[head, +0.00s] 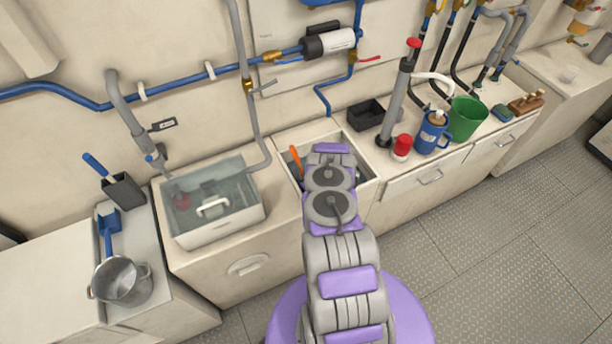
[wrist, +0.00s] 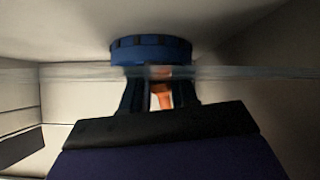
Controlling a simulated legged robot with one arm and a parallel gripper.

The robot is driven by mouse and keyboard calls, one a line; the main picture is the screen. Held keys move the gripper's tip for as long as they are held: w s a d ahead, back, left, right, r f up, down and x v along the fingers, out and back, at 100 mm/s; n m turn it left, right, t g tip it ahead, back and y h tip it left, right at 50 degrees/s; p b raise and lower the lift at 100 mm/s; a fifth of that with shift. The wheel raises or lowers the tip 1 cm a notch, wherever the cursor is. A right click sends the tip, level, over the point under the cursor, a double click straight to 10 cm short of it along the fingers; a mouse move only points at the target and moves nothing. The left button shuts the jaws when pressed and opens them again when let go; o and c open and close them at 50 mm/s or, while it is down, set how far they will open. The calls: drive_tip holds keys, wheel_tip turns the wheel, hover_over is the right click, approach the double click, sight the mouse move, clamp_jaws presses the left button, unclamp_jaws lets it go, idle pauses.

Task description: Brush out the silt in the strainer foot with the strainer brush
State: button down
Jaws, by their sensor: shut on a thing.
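An orange handle (head: 296,158), which looks like the strainer brush, sticks up at the left inside the sink well (head: 368,160). In the wrist view an orange part (wrist: 162,96) shows between the dark fingers of my gripper (wrist: 158,80), which is shut on it. A round blue piece with a notched rim (wrist: 150,50), perhaps the strainer foot, is just beyond the fingertips. I cannot tell whether the brush touches it. No silt or bristles can be made out. In the head view my arm hides the gripper and most of the well.
On the right counter stand a black tray (head: 366,114), a grey hand pump (head: 396,100), a red-capped jar (head: 401,147), a blue jug (head: 431,133) and a green bucket (head: 466,118). A steel pot (head: 121,281) is far left.

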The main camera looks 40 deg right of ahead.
drive_tip(key=shift+d+f, duration=0.15)
drive_tip(key=shift+d, duration=0.05)
idle(0.4)
drive_tip(key=shift+w+d+b, duration=0.15)
drive_tip(key=shift+d+b, duration=0.3)
drive_tip(key=shift+d, duration=0.2)
drive_tip(key=shift+w+d+b, duration=0.15)
drive_tip(key=shift+d+b, duration=0.3)
drive_tip(key=shift+d, duration=0.15)
drive_tip(key=shift+w+r, duration=0.1)
drive_tip(key=shift+r, duration=0.15)
drive_tip(key=shift+w+d+r+p, duration=0.1)
drive_tip(key=shift+r+p, duration=0.2)
drive_tip(key=shift+r, duration=0.15)
drive_tip(key=shift+d+r+p, duration=0.1)
drive_tip(key=shift+r+p, duration=0.3)
drive_tip(key=shift+r, duration=0.4)
drive_tip(key=shift+a+r+p, duration=0.2)
drive_tip(key=shift+r+p, duration=0.7)
drive_tip(key=shift+r, duration=0.95)
wheel_tip(320, 180, up, 3)
drive_tip(key=shift+f+p, duration=0.2)
drive_tip(key=shift+p, duration=0.4)
